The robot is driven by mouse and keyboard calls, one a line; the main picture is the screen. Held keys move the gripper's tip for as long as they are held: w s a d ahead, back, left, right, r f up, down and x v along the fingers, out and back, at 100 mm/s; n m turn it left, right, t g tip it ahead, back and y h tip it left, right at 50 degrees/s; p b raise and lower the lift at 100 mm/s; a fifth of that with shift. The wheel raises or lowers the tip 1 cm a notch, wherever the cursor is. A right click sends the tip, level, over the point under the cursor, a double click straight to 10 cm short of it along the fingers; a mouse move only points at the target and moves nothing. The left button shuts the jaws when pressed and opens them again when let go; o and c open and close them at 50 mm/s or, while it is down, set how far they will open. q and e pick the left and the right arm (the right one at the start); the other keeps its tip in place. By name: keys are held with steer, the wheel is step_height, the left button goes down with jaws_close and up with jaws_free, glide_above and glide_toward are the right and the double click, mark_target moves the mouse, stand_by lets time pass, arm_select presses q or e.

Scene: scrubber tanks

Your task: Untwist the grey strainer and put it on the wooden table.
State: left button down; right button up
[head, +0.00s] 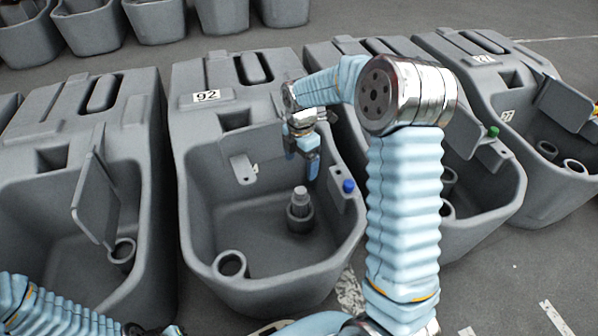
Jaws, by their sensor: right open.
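The grey strainer (300,196) stands upright in a round grey socket (300,219) on the floor of the tank (205,250) marked 92. My right gripper (302,165) is open and empty, pointing down inside this tank. It hangs above the strainer, apart from it, with a gap between the fingertips and the strainer's top. My left arm (60,312) lies low at the left, and its gripper (155,329) is mostly cut off by the bottom edge, so its jaws cannot be read. No wooden table is in view.
An empty round socket (232,264) sits at the tank's front left. A blue cap (348,186) sits on the tank's right wall, and a raised flap (243,168) is at the back. Similar tanks stand close on both sides, one with an upright lid (97,200).

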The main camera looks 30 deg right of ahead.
mark_target(301, 197)
step_height(301, 197, down, 15)
steer(key=b, duration=0.4)
steer(key=shift+f, duration=0.15)
steer(key=c, duration=1.3)
steer(key=shift+o, duration=0.2)
steer(key=shift+o, duration=0.2)
steer(key=shift+n, duration=1.5)
steer(key=shift+p, duration=0.3)
